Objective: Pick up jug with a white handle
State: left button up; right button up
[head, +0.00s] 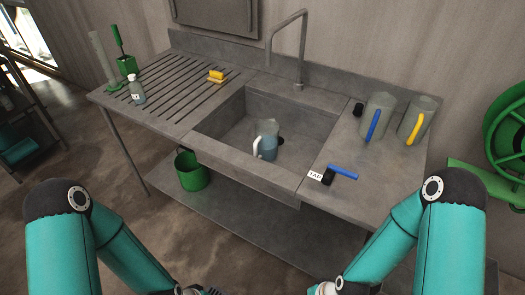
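The jug with a white handle (268,133) stands in the sink basin. It is greyish and see-through, with bluish content or tint in its lower part, and its white handle faces the front left. A small dark round thing shows beside its base on the right. My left gripper (207,291) and my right gripper (324,289) are at the bottom edge of the head view, mostly cut off. Both are in front of the sink unit, well apart from the jug. Their fingers cannot be made out.
Two grey jugs, one with a blue handle (379,108) and one with a yellow handle (416,118), stand on the right counter. A blue-handled tool (341,171) lies near its front edge. The tall tap (300,60) rises behind the basin (225,133). A green bucket (190,172) sits below.

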aim_at(266, 144)
jog(key=k, duration=1.15)
jog(key=u, duration=0.35)
jog(key=i, duration=0.5)
jog(key=u, duration=0.7)
jog(key=i, duration=1.75)
jog(key=z, duration=0.95)
jog(key=k, duration=0.6)
jog(key=z, duration=0.25)
jog(key=i, duration=0.65)
jog(key=u, duration=0.05)
